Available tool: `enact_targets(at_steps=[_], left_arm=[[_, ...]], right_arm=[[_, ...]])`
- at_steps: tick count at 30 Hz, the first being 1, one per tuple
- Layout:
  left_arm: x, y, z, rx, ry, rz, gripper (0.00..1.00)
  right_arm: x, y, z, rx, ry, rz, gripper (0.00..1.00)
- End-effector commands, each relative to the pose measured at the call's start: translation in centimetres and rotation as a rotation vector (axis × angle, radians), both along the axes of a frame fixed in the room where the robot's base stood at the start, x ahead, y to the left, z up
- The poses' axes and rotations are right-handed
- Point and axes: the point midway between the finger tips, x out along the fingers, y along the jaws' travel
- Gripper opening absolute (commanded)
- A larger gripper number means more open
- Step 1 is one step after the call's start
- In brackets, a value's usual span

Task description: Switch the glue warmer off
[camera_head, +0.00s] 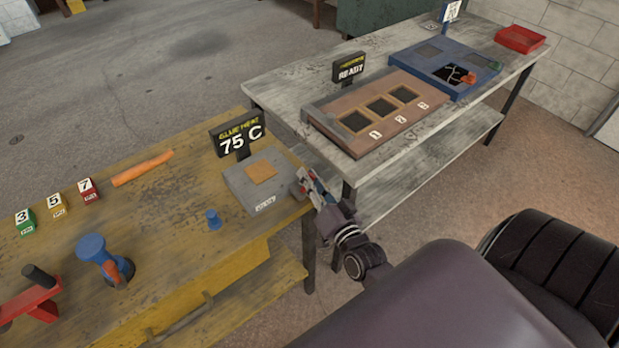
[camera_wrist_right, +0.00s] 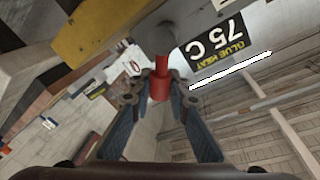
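The glue warmer (camera_head: 245,187) is a grey box with an orange-brown pad (camera_head: 261,172) on top, at the right end of the yellow bench. Its dark sign (camera_head: 238,138) reads "GLUE HEAT 75 C"; the sign also shows upside down in the right wrist view (camera_wrist_right: 226,46). My right gripper (camera_head: 303,182) is at the warmer's right side. In the right wrist view, a red switch handle (camera_wrist_right: 161,76) stands between its fingertips, which appear closed against it. The warmer hides part of this contact in the head view. My left gripper is not in view.
The yellow bench (camera_head: 150,215) also holds a blue peg (camera_head: 213,219), a blue stand (camera_head: 93,252), a red tool (camera_head: 32,303), an orange stick (camera_head: 142,169) and numbered blocks (camera_head: 88,190). A grey bench (camera_head: 290,90) with a brown tray (camera_head: 330,116) stands behind to the right.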

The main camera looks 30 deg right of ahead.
Motion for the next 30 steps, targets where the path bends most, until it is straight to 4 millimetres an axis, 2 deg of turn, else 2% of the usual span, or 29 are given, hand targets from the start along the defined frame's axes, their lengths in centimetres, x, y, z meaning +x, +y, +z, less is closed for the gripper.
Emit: enact_targets(at_steps=[1, 3, 16, 23, 30], left_arm=[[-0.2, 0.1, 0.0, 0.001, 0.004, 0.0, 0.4], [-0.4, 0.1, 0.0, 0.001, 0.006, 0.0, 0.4], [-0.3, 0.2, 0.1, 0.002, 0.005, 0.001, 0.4], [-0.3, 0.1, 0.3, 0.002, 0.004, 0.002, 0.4], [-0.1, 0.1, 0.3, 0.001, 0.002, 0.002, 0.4]], right_arm=[[0.0, 0.0, 0.0, -0.001, 0.0, 0.0, 0.07], [0.0, 0.0, 0.0, -0.001, 0.001, -0.001, 0.0], [0.0, 0.3, 0.2, -0.064, -0.004, 0.0, 0.0], [-0.1, 1.0, 0.6, -0.217, -0.017, 0.0, 0.0], [-0.2, 2.2, 0.9, -0.44, -0.034, 0.0, 0.0]])
